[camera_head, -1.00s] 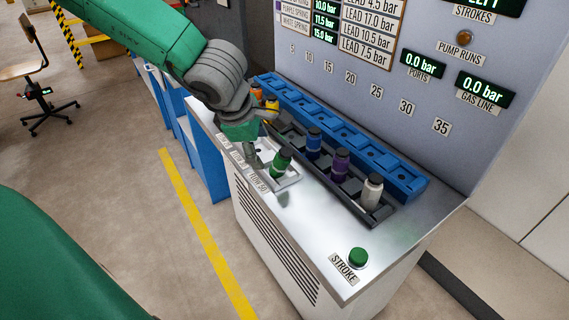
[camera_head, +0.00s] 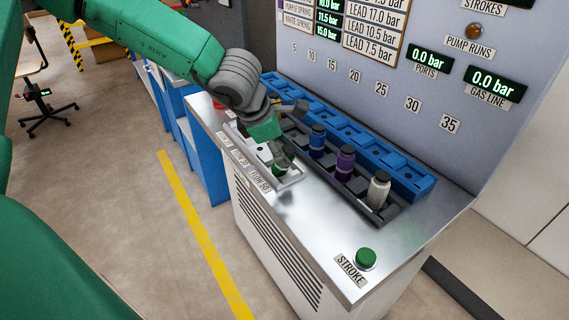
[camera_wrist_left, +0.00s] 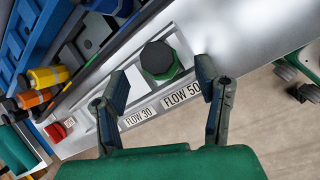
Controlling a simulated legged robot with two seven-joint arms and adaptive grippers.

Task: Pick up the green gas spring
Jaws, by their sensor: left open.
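The green gas spring (camera_head: 279,170) stands in the pale tray at the front of the metal cabinet, partly hidden by my gripper in the head view. In the left wrist view the spring (camera_wrist_left: 160,62) shows from above, with a black cap and a green rim around it. My left gripper (camera_head: 275,153) is over the spring and open. In the left wrist view its two fingers (camera_wrist_left: 161,75) are spread, one to each side of the spring, with visible gaps. My right gripper is not in view.
A blue spring (camera_head: 317,141), a purple spring (camera_head: 345,162) and a white spring (camera_head: 378,190) stand in a dark rack behind. A blue rack (camera_head: 414,187) lies along the panel. A green STROKE button (camera_head: 365,258) sits at the front right, with bare metal around it.

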